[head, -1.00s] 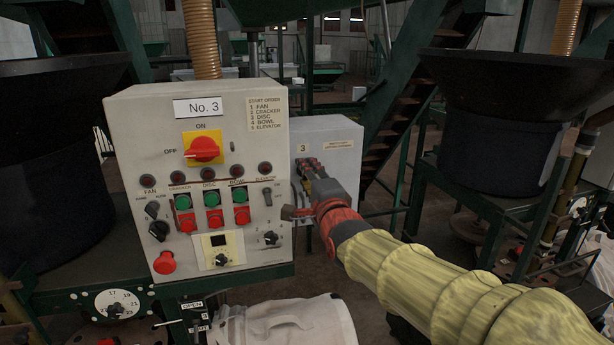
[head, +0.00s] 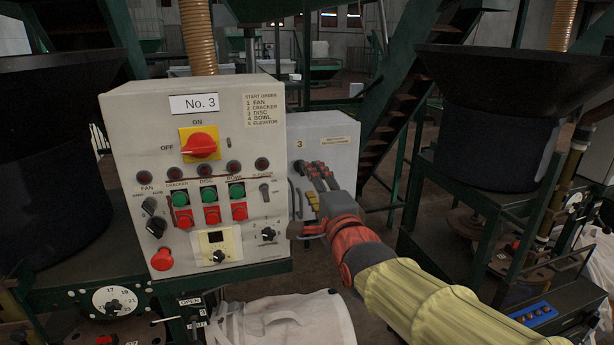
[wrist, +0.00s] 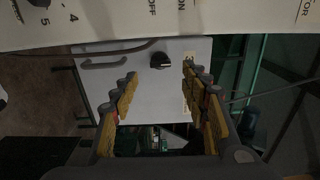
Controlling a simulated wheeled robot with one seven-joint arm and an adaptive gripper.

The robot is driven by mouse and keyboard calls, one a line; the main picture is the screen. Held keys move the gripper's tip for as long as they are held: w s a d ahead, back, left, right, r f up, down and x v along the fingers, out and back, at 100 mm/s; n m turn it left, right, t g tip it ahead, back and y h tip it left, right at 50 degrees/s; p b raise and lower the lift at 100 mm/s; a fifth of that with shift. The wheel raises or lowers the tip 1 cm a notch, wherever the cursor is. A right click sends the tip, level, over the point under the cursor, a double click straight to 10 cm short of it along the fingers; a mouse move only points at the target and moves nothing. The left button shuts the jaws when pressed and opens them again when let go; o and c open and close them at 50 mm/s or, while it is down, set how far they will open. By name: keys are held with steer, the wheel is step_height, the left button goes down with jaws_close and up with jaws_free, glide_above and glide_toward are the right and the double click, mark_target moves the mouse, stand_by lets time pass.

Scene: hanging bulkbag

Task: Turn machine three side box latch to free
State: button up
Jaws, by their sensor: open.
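The grey side box (head: 338,131) marked 3 stands just right of and behind the No. 3 control panel. In the wrist view its pale face (wrist: 190,50) lies beyond my fingers, with a black round latch knob (wrist: 160,61) on it. My gripper (head: 313,185) is in front of the box and hides part of its face in the head view. In the wrist view my gripper (wrist: 160,82) is open and empty, with yellow-padded fingers on either side. The knob appears between and beyond the fingertips, apart from them. The knob is not clear in the head view.
The No. 3 control panel (head: 215,105) with its red switch stands close left of my gripper; its edge (wrist: 110,28) crosses the top of the wrist view. A curved grey handle or cable (wrist: 103,64) is beside the knob. A white bag (head: 285,322) lies below, and green stairs rise behind.

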steer(key=v, duration=0.5)
stand_by(0.3)
